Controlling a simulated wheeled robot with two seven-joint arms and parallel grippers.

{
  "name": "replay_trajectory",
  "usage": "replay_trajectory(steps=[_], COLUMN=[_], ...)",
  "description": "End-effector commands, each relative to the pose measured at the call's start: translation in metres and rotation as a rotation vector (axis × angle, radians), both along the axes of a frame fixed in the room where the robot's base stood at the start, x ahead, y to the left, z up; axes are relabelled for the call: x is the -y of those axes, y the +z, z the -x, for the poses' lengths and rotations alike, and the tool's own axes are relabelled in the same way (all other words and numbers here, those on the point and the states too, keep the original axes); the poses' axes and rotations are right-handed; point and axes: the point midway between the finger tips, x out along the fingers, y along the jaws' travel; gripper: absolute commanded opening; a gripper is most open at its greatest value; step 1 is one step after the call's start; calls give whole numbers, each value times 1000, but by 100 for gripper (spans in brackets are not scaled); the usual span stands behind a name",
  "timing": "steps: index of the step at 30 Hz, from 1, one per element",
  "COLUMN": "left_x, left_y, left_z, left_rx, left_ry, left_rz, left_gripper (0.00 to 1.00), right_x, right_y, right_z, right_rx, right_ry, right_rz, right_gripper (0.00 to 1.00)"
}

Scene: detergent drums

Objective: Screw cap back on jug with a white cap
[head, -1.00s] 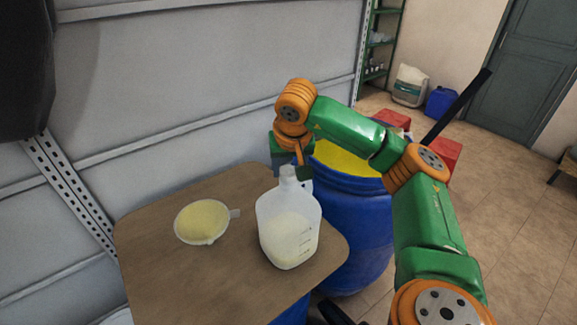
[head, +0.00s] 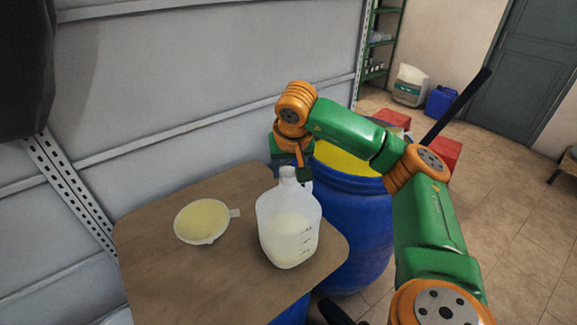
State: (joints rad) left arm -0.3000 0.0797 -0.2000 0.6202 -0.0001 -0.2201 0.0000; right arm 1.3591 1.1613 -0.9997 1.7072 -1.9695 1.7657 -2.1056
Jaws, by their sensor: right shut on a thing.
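The translucent jug (head: 289,232) stands upright on a small brown table (head: 165,277), partly filled with pale liquid. A white cap (head: 288,172) is at the top of its neck. My right gripper (head: 291,173) points down at the jug's mouth and is shut on the cap, with dark fingers beside it. Whether the cap is seated on the threads cannot be seen, as the gripper partly hides the neck. My left gripper is not in view.
A blue drum (head: 350,235) with yellow contents stands close behind the table's right edge. A grey panelled wall (head: 200,90) is behind.

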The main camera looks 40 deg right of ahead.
Motion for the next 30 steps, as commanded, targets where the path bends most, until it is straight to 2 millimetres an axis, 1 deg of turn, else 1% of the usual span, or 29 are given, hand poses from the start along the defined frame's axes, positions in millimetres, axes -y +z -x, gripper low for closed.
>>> replay_trajectory(steps=[6,9,30], left_x=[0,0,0], left_y=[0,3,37], left_z=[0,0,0], left_rx=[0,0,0], left_ry=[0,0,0], left_rz=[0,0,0], left_gripper=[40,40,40], right_x=[0,0,-3], right_y=[-2,-1,-1], right_z=[0,0,-3], right_rx=[0,-2,-6], right_ry=[0,-19,-473], right_rz=[1,1,0], right_gripper=[4,4,3])
